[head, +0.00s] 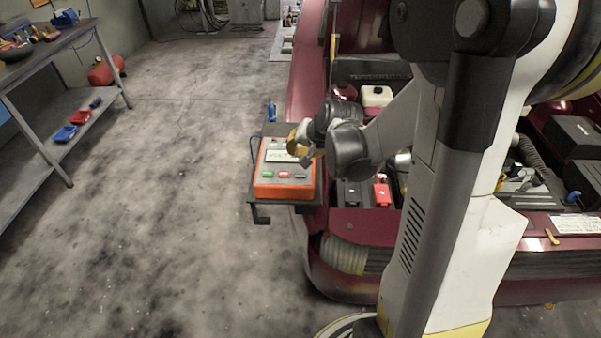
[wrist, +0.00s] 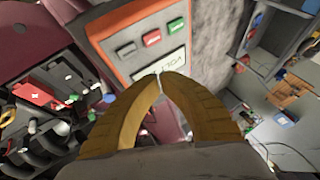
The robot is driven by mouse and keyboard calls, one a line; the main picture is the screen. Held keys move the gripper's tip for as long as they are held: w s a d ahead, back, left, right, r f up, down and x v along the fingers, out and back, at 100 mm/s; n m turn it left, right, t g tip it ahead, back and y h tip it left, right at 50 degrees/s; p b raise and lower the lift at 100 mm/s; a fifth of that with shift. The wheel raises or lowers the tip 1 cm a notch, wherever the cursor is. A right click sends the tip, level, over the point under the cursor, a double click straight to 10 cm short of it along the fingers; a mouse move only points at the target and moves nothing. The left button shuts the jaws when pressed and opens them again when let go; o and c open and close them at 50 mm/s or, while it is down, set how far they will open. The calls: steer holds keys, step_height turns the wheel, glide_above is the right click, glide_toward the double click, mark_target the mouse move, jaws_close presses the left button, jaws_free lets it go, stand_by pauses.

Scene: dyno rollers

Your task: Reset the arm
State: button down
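My arm rises in front of the car in the head view and bends down to the left. My gripper (head: 301,146), with yellow fingers, is over the orange and grey tester box at the car's front left corner. In the wrist view the gripper's fingertips (wrist: 160,75) come together with nothing seen between them. The tester (head: 284,187) has a display and a row of buttons; it also shows in the wrist view (wrist: 127,68).
The dark red car (head: 350,222) with its open engine bay is close on the right. The tester stands on a small dark shelf (head: 263,210). A workbench (head: 62,38) stands at the far left, with a red tank (head: 104,71) behind it. The floor between is clear.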

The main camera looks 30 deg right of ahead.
stand_by(0.6)
steer(key=s+a+r+n+b, duration=0.2)
steer(key=s+a+n, duration=0.2)
steer(key=s+a, duration=0.3)
steer(key=s+a+r+n+b, duration=0.3)
steer(key=s+a, duration=0.5)
steer(key=s, duration=0.4)
steer(key=shift+r+n, duration=0.15)
steer(key=shift+n, duration=0.65)
stand_by(0.7)
